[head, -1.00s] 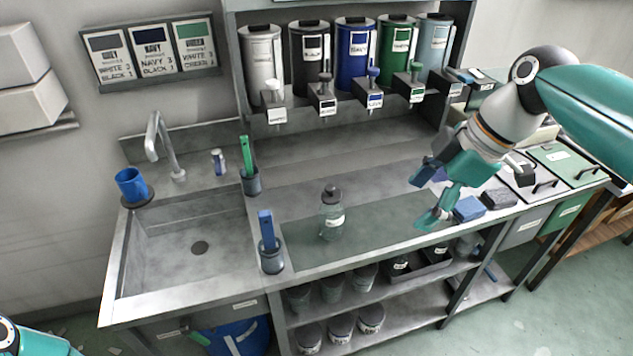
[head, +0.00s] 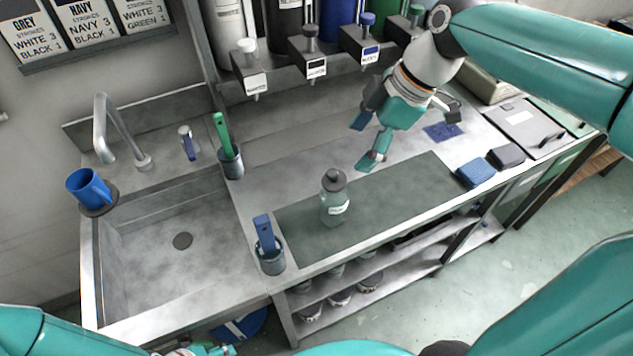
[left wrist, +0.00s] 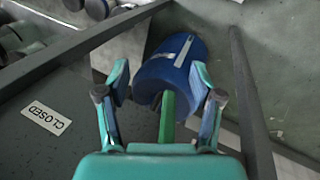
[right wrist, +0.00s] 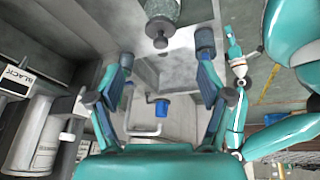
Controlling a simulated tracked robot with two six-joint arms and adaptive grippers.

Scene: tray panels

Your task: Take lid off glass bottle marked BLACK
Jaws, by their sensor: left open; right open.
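The glass bottle (head: 334,210) stands upright on the dark mat on the counter, with its dark round lid (head: 334,180) on. It has a white label too small to read. My right gripper (head: 363,142) is open and empty, above and to the right of the bottle, apart from it. In the right wrist view the bottle (right wrist: 163,10) shows at the top edge, its lid (right wrist: 158,33) towards the open fingers (right wrist: 165,50). My left gripper (left wrist: 160,72) is open and empty, low by the counter's front, above a blue bucket (left wrist: 185,62).
A cup with a blue-handled tool (head: 271,262) stands left of the bottle, near the sink (head: 180,270). A blue sponge (head: 476,173) and a dark block (head: 507,157) lie to the right. Dispensers with taps (head: 315,66) line the back. The mat (head: 400,195) is clear right of the bottle.

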